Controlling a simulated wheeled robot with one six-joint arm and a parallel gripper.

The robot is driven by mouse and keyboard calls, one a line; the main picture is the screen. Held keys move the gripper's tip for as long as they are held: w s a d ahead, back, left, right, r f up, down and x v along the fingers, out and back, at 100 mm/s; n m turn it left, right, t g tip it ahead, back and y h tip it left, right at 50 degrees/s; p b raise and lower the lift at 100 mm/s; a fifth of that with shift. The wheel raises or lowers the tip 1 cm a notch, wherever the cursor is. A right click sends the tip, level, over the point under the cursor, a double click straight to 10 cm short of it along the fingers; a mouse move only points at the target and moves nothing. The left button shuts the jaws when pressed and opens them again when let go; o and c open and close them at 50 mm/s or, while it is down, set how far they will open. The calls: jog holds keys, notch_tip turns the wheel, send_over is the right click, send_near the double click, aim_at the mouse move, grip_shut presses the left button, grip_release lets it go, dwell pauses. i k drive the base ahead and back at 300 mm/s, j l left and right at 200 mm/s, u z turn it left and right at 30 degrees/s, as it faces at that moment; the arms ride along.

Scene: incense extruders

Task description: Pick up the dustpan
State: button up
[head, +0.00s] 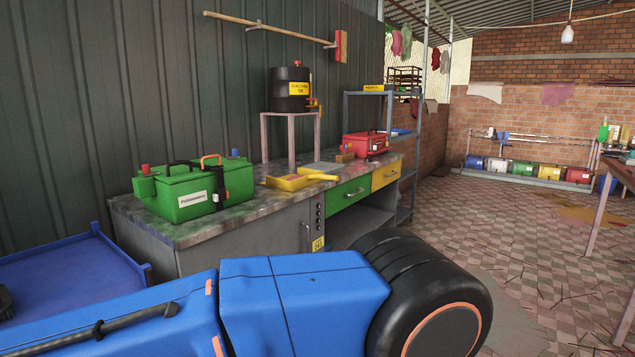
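The yellow dustpan (289,183) lies on the workbench top (240,214), near its front edge. Its pan faces left and its handle points right. It sits between the green box and the red toolbox. My gripper is not in view. My large blue arm link and its black round joint fill the bottom of the head view, in front of the bench.
A green box (177,193) stands left of the dustpan. Behind it, a black drum (290,88) rests on a metal stand (265,138). A red toolbox (366,143) is to the right. A blue tray (75,270) is at the left. The tiled floor at right is mostly open.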

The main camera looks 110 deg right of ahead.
aim_at(305, 178)
jog(key=z, duration=1.65)
